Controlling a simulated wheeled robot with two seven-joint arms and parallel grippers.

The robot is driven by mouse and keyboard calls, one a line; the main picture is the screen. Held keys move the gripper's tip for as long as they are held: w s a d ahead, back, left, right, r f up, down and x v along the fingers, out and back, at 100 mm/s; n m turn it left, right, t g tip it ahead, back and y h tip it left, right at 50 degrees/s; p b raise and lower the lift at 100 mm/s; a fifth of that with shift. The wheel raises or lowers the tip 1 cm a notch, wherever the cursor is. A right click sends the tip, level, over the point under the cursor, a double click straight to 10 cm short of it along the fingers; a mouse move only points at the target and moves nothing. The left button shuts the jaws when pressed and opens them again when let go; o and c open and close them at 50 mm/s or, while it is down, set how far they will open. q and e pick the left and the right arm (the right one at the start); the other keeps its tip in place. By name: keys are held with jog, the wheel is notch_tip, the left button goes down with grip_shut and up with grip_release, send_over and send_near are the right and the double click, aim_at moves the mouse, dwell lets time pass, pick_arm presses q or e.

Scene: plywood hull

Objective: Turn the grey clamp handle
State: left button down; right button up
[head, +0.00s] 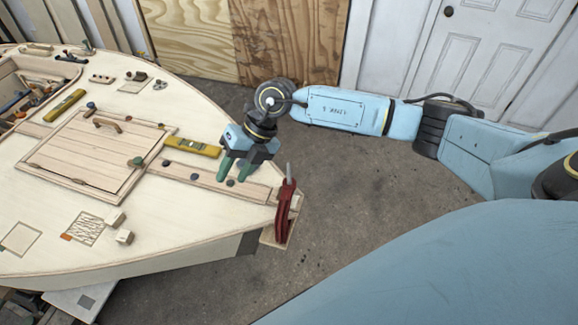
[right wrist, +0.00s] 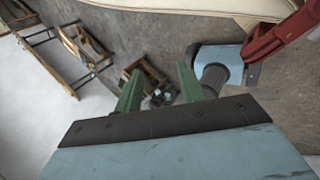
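A red clamp (head: 284,212) stands at the pointed tip of the hull's deck, and its grey handle (head: 289,173) sticks up from the top. My right gripper (head: 233,176) is left of the handle in the head view, over the deck near the tip. Its green fingers point down, apart and empty, with a clear gap between them in the right wrist view (right wrist: 158,72). My left gripper is in neither view.
The pale plywood deck (head: 180,215) fills the left, with a wooden hatch (head: 95,155), yellow levels (head: 193,146) and small wooden blocks (head: 124,237). Bare grey floor (head: 345,180) lies right of the clamp. Plywood sheets (head: 195,35) and a white door (head: 490,50) stand behind.

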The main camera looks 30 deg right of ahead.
aim_at(289, 172)
jog(key=w+d+r+m+h, duration=0.15)
jog(key=d+h, duration=0.55)
jog(key=d, duration=0.8)
jog(key=shift+n, duration=0.25)
jog(key=f, duration=0.4)
jog(key=f+p, duration=0.1)
jog(key=f, duration=0.8)
jog(key=shift+w+d+f+p, duration=0.1)
jog(key=shift+w+p, duration=0.2)
jog(key=shift+p, duration=0.05)
grip_shut()
